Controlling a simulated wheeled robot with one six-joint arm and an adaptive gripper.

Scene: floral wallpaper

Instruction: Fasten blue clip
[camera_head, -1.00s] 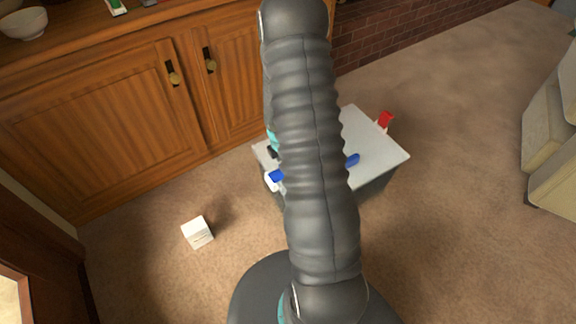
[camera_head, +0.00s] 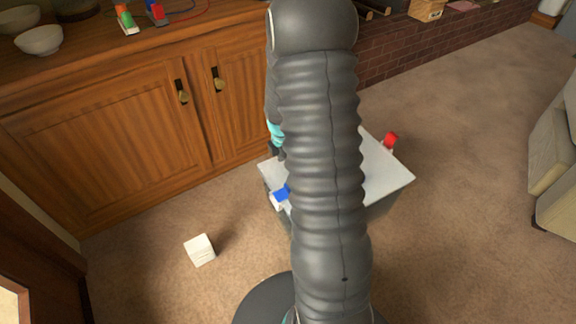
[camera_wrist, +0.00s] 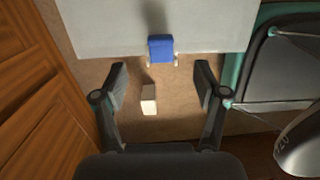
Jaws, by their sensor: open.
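The blue clip (camera_head: 282,193) sits at the left front edge of a small white-topped table (camera_head: 392,178). In the wrist view the blue clip (camera_wrist: 161,50) is on the edge of the grey-white top (camera_wrist: 100,30), with small pale prongs at its lower corners. My gripper (camera_wrist: 162,82) is open and empty. Its two fingers are spread, and the clip appears between and beyond the fingertips, apart from both. In the head view my arm hides the middle of the table and most of the gripper.
A red clip (camera_head: 390,139) is on the table's far right edge. A white cube (camera_head: 200,250) lies on the carpet and shows below the clip in the wrist view (camera_wrist: 149,100). A wooden cabinet (camera_head: 110,125) stands close behind at left. Open carpet lies right.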

